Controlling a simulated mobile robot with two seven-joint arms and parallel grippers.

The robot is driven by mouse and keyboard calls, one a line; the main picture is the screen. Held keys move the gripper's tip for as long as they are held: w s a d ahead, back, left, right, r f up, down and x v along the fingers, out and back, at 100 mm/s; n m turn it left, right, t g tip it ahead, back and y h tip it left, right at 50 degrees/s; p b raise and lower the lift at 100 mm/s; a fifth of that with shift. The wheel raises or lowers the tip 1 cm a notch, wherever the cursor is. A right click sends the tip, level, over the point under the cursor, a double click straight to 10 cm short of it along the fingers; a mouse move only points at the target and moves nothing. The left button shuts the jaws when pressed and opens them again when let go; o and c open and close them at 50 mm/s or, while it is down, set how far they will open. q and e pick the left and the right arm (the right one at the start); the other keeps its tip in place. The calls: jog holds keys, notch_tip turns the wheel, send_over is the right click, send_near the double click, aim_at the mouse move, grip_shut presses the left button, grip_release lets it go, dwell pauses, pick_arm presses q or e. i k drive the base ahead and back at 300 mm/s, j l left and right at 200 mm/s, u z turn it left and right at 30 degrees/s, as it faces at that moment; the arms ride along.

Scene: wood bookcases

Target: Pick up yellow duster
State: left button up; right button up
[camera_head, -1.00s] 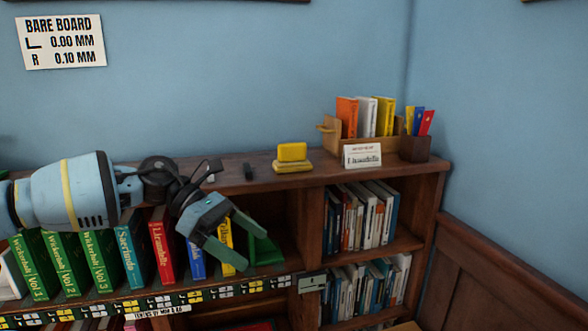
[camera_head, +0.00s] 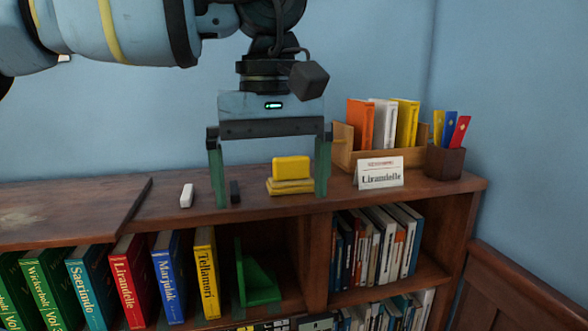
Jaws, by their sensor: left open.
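The yellow duster (camera_head: 291,168) sits on the top of the bookcase, a yellow block on a flatter yellow base. My left gripper (camera_head: 268,195) points down over the bookcase top with its two green fingers wide apart. In the picture the duster lies between the fingers, nearer the right one. Whether the fingers are level with it in depth or in front of it is hard to tell. Nothing is held. My right gripper is not in view.
A small black item (camera_head: 235,191) lies by the left finger, and a white block (camera_head: 187,195) further left. To the right stand a name card (camera_head: 380,173), a wooden book holder (camera_head: 343,146) and a dark pen cup (camera_head: 444,161).

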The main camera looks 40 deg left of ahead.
aim_at(292, 174)
jog(key=i+j, duration=0.75)
jog(key=i, duration=0.05)
